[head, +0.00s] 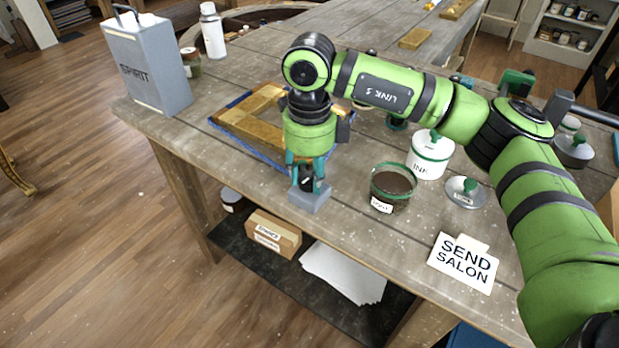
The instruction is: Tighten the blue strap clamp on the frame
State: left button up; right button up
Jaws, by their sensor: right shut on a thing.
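The wooden frame (240,125) lies flat on the workbench, left of the middle. The blue strap (249,153) of the clamp runs along the frame's outer edges. My right gripper (308,186) points down at the frame's near right corner, by the bench's front edge. Its fingers are shut on a small grey block (309,201), which seems to be part of the clamp. My gripper and wrist hide that corner and part of the frame's right side. My left gripper is not in view.
A grey SPIRIT can (146,62) and a white bottle (212,32) stand at the left. Right of my gripper are an open brown jar (391,188), a white INK jar (430,155), a loose lid (465,192) and a SEND SALON card (463,265). My right arm spans the bench.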

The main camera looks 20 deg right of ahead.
aim_at(309, 178)
jog(key=shift+f+m, duration=0.1)
jog(key=shift+m, duration=0.5)
jog(key=o, duration=1.1)
jog(key=shift+o, duration=0.2)
notch_tip(309, 178, up, 12)
